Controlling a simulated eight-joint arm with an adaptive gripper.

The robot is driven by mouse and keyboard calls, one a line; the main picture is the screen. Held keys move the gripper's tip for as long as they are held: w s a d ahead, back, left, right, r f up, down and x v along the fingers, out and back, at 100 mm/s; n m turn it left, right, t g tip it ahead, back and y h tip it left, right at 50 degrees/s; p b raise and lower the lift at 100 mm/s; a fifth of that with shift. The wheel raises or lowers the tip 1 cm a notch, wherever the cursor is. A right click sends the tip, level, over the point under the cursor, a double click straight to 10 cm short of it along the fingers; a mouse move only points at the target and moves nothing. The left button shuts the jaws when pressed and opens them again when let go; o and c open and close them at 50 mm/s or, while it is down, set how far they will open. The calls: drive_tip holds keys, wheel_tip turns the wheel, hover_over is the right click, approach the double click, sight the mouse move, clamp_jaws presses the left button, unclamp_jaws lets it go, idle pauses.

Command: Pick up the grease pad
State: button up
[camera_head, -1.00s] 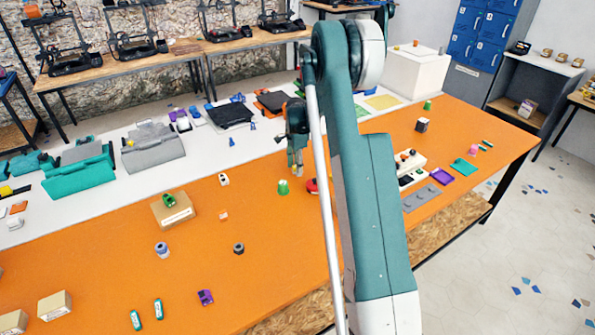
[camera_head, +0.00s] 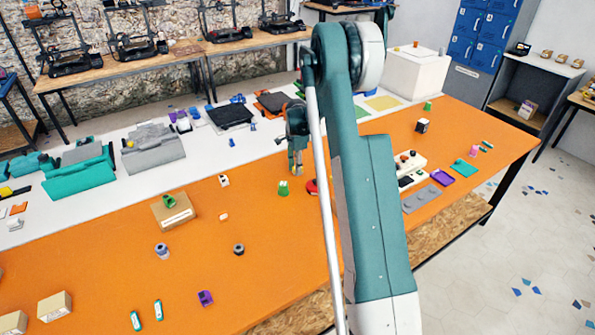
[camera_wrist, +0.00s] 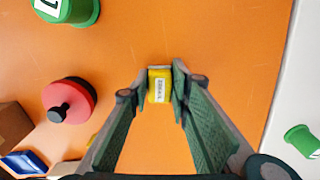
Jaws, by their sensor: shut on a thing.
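The grease pad, as I take it, is a small yellow block (camera_wrist: 159,88) with a white printed label. Its print is too small to read surely. In the wrist view it sits between the tips of my gripper (camera_wrist: 159,82), which is shut on it, with a finger against each side. In the head view my gripper (camera_head: 296,164) points down over the orange table (camera_head: 110,240), beside the green piece. The pad cannot be made out there.
A green piece (camera_head: 283,188) and a red round piece (camera_head: 312,186) with a black knob (camera_wrist: 66,113) stand close to my gripper. A cardboard box (camera_head: 174,211) is farther left. A white control box (camera_head: 408,166) stands right of my arm.

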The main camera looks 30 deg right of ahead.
drive_tip(key=shift+r+p, duration=0.55)
drive_tip(key=shift+r, duration=4.45)
drive_tip(key=shift+s, duration=0.1)
